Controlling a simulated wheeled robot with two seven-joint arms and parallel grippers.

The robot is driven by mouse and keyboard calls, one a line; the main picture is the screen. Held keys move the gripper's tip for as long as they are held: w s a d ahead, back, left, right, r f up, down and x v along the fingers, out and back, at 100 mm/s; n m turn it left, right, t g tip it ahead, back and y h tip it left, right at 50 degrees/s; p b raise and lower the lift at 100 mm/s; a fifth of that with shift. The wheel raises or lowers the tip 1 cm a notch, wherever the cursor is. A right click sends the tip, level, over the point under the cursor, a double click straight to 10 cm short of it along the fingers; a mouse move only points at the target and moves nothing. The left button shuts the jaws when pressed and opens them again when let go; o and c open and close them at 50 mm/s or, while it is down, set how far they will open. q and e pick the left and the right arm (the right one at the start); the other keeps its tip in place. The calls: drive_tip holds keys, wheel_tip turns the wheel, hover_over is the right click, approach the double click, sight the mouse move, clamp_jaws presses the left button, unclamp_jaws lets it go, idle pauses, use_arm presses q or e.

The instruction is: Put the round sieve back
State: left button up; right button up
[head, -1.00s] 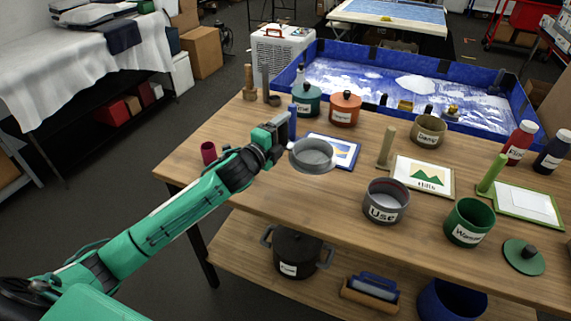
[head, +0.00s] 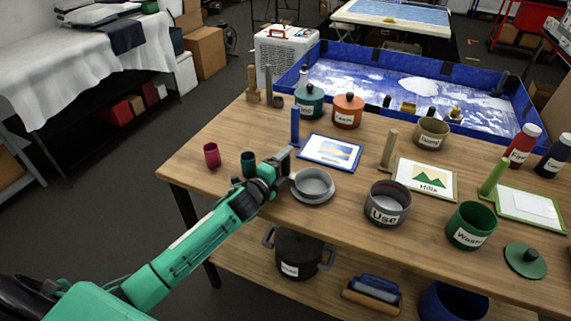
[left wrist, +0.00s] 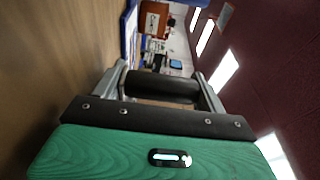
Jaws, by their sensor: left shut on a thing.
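The round sieve (head: 314,182) is a shallow grey ring at the front left part of the wooden table. A grey rim shows around its lower edge; I cannot tell whether this is part of it or a dish beneath. It looks level and low, close to the tabletop, but I cannot tell whether it touches. My left gripper (head: 287,164) is at its left side, shut on its handle. In the left wrist view a dark cylindrical handle (left wrist: 162,87) lies across between the two fingers. My right gripper is not in view.
A grey pot labelled "Use" (head: 387,204) stands right of the sieve. A blue-framed picture (head: 330,151) lies behind it. A dark green cup (head: 248,164) and a magenta cup (head: 212,156) stand left. A green pot (head: 471,226) is further right. The table's front edge is close.

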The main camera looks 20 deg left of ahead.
use_arm(q)
drive_tip(key=shift+f, duration=0.15)
drive_tip(key=o, duration=1.1)
drive_tip(key=shift+r, duration=0.25)
drive_tip(key=b+v, duration=0.1)
drive_tip(key=v, duration=0.4)
drive_tip(key=b+v, duration=0.1)
drive_tip(key=v, duration=0.4)
drive_tip(key=shift+s+f, duration=0.2)
drive_tip(key=shift+s, duration=0.05)
drive_tip(key=shift+s+a+r, duration=0.1)
drive_tip(key=shift+s+a, duration=0.05)
drive_tip(key=shift+s, duration=0.55)
drive_tip(key=shift+s, duration=0.1)
